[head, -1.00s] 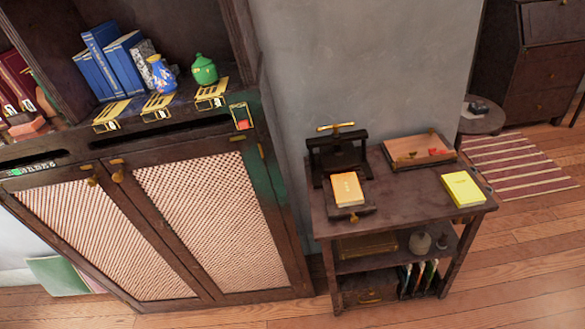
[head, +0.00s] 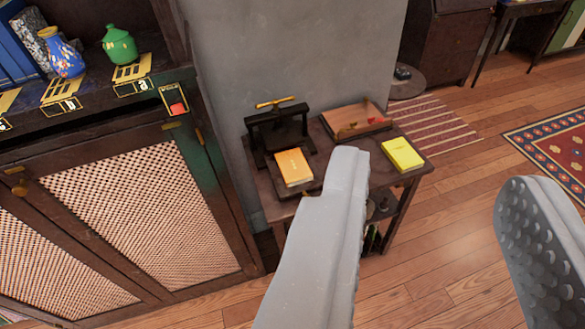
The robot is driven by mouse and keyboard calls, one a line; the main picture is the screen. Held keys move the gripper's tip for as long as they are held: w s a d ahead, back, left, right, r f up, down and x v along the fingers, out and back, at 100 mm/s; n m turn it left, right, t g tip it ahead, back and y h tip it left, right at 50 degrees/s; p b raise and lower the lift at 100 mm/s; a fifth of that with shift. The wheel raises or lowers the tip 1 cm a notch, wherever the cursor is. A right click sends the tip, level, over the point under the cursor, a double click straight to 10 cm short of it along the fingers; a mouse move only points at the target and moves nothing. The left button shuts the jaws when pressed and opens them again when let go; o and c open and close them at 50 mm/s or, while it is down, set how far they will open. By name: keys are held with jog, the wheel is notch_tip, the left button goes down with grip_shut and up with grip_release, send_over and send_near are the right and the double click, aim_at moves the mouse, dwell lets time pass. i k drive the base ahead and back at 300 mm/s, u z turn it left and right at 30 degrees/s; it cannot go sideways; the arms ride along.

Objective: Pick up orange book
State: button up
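The orange book (head: 293,167) lies flat at the front of a dark book press (head: 278,130) on a small wooden side table (head: 343,135). My gripper (head: 430,190) shows as two grey fingers spread wide apart, with nothing between them. The left finger covers part of the table's front and its lower shelves. The fingers are nearer the camera than the orange book, which is to the left of both fingertips and apart from them.
A yellow book (head: 402,154) and a shallow wooden tray (head: 362,122) share the tabletop. A dark cabinet (head: 215,150) with woven doors stands left, holding a blue vase (head: 64,57) and green jar (head: 118,44). Wood floor (head: 440,245) is open at right.

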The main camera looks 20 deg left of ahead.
aim_at(294, 169)
jog(key=u, duration=0.1)
jog(key=i, duration=1)
jog(key=z, duration=0.1)
